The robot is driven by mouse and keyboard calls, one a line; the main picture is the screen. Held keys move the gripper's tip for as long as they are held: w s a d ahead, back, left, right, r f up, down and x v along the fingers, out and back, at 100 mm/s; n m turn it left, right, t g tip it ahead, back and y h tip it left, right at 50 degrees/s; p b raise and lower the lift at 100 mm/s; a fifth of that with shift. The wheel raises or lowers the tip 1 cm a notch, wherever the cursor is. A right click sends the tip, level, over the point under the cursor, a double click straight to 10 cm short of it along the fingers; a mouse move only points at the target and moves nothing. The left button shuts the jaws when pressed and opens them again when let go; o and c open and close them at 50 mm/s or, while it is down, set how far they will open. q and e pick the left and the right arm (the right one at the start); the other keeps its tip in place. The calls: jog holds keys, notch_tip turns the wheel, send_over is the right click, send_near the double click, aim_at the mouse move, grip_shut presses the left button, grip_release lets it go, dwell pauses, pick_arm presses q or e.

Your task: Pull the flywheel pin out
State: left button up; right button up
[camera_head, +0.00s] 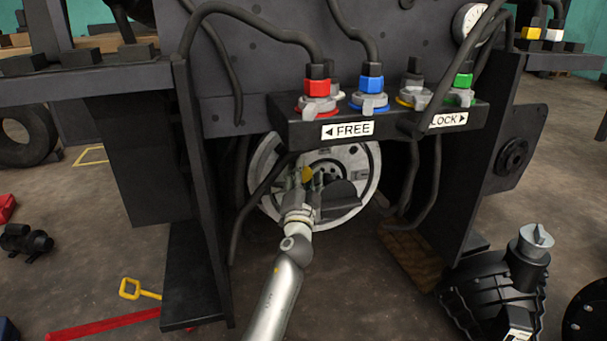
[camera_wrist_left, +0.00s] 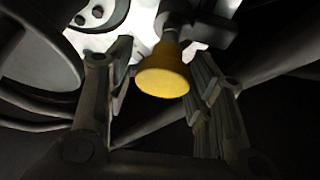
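The flywheel (camera_head: 352,158) is a silver disc under the black valve block, inside the dark frame. The flywheel pin has a yellow knob (camera_head: 306,174) and sits at the wheel's face. In the left wrist view the yellow knob (camera_wrist_left: 162,76) is large, with its grey stem running back toward the pale metal wheel. My left gripper (camera_head: 309,184) is at the pin, its arm reaching up from below. In the wrist view its two fingers (camera_wrist_left: 160,92) stand apart on either side of the knob, with visible gaps. My right gripper is not in view.
The black valve block (camera_head: 390,122) with FREE and LOCK labels and coloured fittings overhangs the wheel. Black hoses (camera_head: 262,200) hang left and right of it. Dark frame plates flank the opening. A black housing (camera_head: 500,290) stands on the floor at right.

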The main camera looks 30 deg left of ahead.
pick_arm(q)
jog(key=shift+o, duration=0.5)
jog(key=v, duration=0.7)
jog(key=shift+s, duration=0.3)
